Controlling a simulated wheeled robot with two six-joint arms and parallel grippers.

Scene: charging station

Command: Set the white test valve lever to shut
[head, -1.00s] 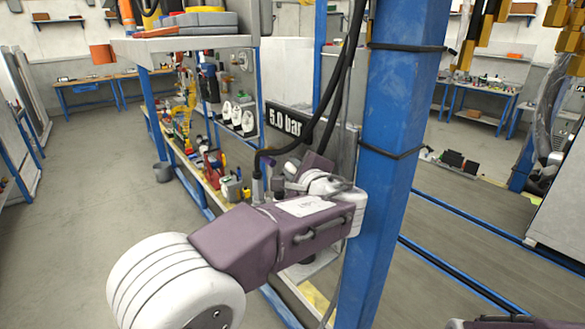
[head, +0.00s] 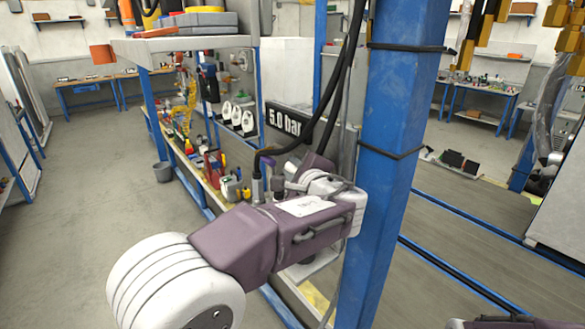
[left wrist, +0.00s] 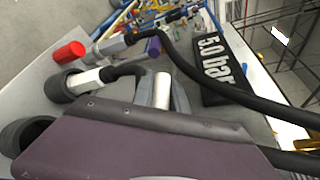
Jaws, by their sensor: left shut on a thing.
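In the left wrist view a short white lever (left wrist: 162,91) stands between the grey fingers of my left gripper (left wrist: 161,98). The gripper is shut on it, with a finger on each side. The lever's base is hidden behind the purple gripper body. In the head view my left arm reaches to the panel beside the blue post, and its wrist hides the fingertips and lever. A black sign reading 5.0 bar (head: 285,119) is just behind; it also shows in the left wrist view (left wrist: 219,64). My right gripper is not in view.
A black hose (left wrist: 205,82) crosses close above the gripper in the left wrist view. A red knob (left wrist: 68,52) and a white hose fitting (left wrist: 86,81) stand left of it. The blue post (head: 390,150) rises close right of my left wrist.

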